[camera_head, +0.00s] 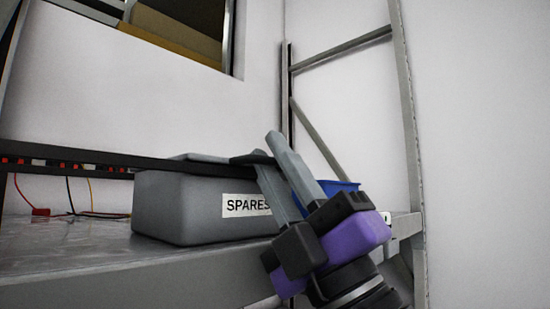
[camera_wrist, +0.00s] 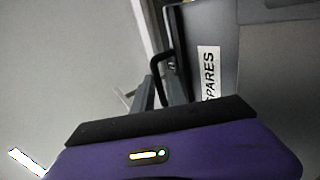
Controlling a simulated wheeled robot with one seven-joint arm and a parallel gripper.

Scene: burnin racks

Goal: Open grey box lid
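The grey box (camera_head: 185,207) with a "SPARES" label stands on the metal shelf in the head view. Its flat lid (camera_head: 200,157) lies on top and looks shut. A dark handle (camera_head: 245,159) juts from the lid's right side, by my fingertips. My gripper (camera_head: 267,150) reaches up from the lower right at the box's right front corner, its two grey fingers apart. In the wrist view the box (camera_wrist: 275,75) is at the right, turned sideways. The bent black handle (camera_wrist: 156,66) shows near and partly between my fingers (camera_wrist: 162,88); contact cannot be told.
A blue bin (camera_head: 341,186) sits behind my gripper, partly hidden. A black rail (camera_head: 75,154) with red sockets and loose cables runs left of the box. The metal shelf (camera_head: 70,250) is bare at front left. A rack upright (camera_head: 408,110) stands at the right.

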